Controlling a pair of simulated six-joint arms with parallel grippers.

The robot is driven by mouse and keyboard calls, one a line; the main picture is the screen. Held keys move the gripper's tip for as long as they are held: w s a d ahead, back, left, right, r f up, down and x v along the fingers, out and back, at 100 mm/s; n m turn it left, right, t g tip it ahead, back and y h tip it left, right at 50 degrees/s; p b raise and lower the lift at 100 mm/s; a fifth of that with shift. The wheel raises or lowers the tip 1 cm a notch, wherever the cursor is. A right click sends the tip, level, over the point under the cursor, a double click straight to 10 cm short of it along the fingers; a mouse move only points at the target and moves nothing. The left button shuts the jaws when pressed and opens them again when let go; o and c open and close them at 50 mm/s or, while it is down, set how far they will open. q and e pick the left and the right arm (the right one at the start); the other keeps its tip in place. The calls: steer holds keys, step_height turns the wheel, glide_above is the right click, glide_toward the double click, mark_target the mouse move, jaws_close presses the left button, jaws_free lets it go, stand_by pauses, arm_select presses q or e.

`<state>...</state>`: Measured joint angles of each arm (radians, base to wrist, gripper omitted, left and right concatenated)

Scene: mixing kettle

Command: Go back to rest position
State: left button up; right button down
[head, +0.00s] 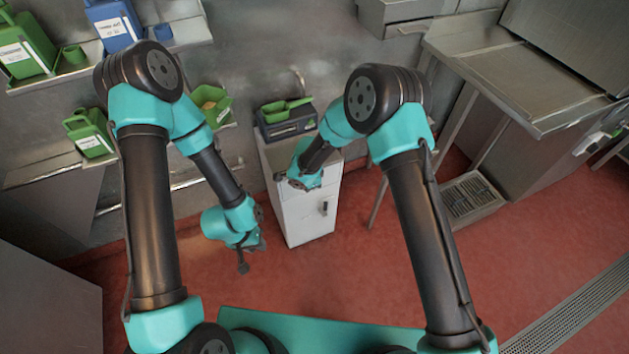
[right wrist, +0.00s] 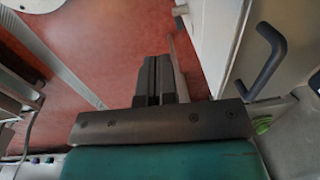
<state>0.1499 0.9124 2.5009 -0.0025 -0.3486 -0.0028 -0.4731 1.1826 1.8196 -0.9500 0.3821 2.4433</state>
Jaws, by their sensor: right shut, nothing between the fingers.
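My left gripper (head: 246,262) hangs low over the red floor, left of the white cabinet. It is small and dark there, and I cannot tell whether its fingers are open or shut. My right gripper (head: 296,184) is in front of the white cabinet (head: 305,222), partly hidden by its own wrist. The right wrist view shows its dark fingers (right wrist: 159,80) together and empty. Both my arms are bent, with their elbows high.
A scale with a green scoop (head: 286,110) is on the cabinet. Green and blue containers stand on the wall shelves (head: 190,35) at left. A steel table (head: 530,85) stands at right. The red floor (head: 330,275) is open. A handle (right wrist: 262,60) shows close in the right wrist view.

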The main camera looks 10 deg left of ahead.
steer(key=shift+s+r, duration=0.1)
steer(key=shift+s, duration=0.05)
stand_by(0.4)
steer(key=s+d+n+y, duration=0.1)
steer(key=s+d+n, duration=0.2)
steer(key=s+d, duration=0.4)
steer(key=s+d+f+n+y, duration=0.1)
steer(key=s+d+n, duration=0.2)
steer(key=s+d, duration=0.5)
steer(key=s+d+f+n+y, duration=0.1)
steer(key=s+d+n, duration=0.3)
steer(key=d, duration=1.2)
steer(key=s, duration=0.3)
steer(key=shift+s+d, duration=0.25)
steer(key=shift+d, duration=0.1)
